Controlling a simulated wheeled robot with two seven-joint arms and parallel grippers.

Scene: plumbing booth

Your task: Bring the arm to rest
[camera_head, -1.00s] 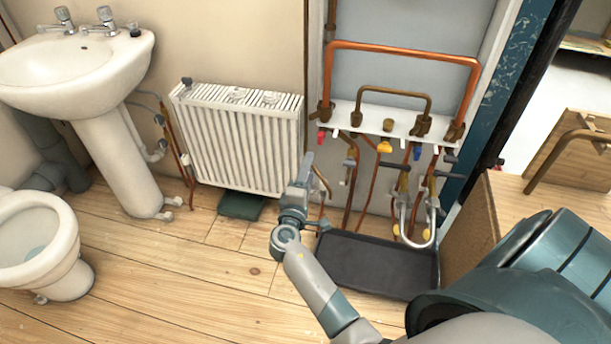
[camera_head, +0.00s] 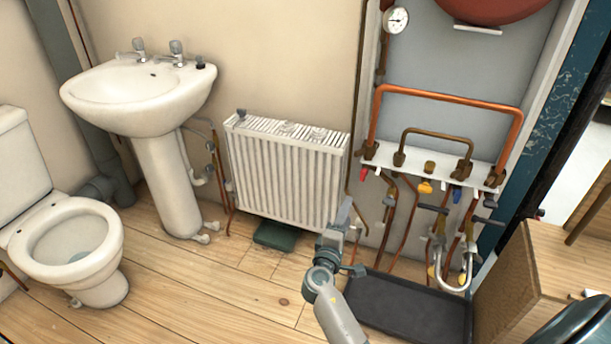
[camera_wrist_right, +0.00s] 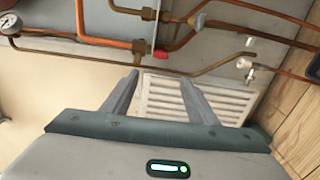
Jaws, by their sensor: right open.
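My right gripper (camera_head: 342,222) is in the lower middle of the head view, in front of the radiator's right side and the pipework. In the right wrist view its two fingers (camera_wrist_right: 160,98) stand apart with nothing between them. The white radiator (camera_wrist_right: 195,98) shows beyond the fingers there. My right forearm reaches up from the bottom edge of the head view. My left gripper is not in view.
A white radiator (camera_head: 285,175) hangs on the wall, with a washbasin (camera_head: 140,95) and toilet (camera_head: 70,245) to its left. Copper pipes (camera_head: 445,98) and valves are at right, above a black tray (camera_head: 415,308). A wooden cabinet (camera_head: 545,270) stands at right. Floor at centre-left is clear.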

